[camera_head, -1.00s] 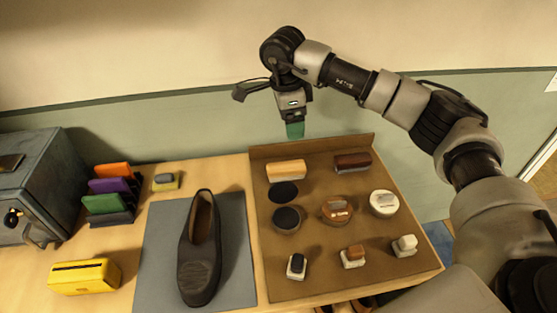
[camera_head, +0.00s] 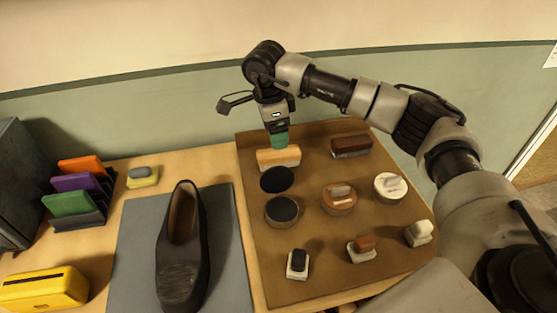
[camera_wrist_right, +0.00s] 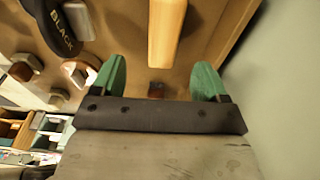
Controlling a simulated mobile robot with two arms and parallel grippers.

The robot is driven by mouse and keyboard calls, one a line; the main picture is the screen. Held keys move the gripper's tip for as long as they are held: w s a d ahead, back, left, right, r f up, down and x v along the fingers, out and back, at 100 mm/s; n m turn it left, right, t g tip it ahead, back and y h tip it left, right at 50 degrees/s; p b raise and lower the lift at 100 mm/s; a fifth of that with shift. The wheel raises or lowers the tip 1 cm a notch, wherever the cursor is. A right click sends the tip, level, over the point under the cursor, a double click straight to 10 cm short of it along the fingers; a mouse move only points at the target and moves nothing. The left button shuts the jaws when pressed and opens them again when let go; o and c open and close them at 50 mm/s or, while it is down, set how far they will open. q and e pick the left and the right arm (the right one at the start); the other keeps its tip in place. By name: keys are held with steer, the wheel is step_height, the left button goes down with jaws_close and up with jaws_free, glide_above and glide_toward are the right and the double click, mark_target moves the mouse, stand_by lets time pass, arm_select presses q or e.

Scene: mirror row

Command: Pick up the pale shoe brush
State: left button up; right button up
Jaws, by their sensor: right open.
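The pale shoe brush (camera_head: 278,157), with a light wooden back and whitish bristles, lies at the back left of the brown tray (camera_head: 300,283). My right gripper (camera_head: 279,141) is just behind and above it in the head view, with green fingertips. In the right wrist view the fingers of this gripper (camera_wrist_right: 161,80) are spread and nothing is held. The pale brush (camera_wrist_right: 166,30) shows there beyond the fingertips, lined up roughly with the gap between them. My left gripper is not in view.
A dark brown brush (camera_head: 351,147) lies to the right on the tray. Polish tins (camera_head: 283,212) and small daubers (camera_head: 298,263) stand nearer the front. A black shoe (camera_head: 182,255) rests on a grey mat (camera_head: 130,245) to the left. The wall is close behind the tray.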

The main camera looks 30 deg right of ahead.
mark_target(279, 154)
steer(key=f, duration=0.3)
steer(key=shift+d+f, duration=0.1)
steer(key=shift+d, duration=0.15)
steer(key=shift+w+d+f+p, duration=0.15)
steer(key=shift+f+p, duration=0.3)
steer(key=shift+f, duration=0.95)
steer(key=shift+d+f+p, duration=0.1)
steer(key=shift+f+p, duration=0.35)
steer(key=shift+f, duration=0.9)
steer(key=shift+r, duration=0.1)
steer(key=c, duration=1)
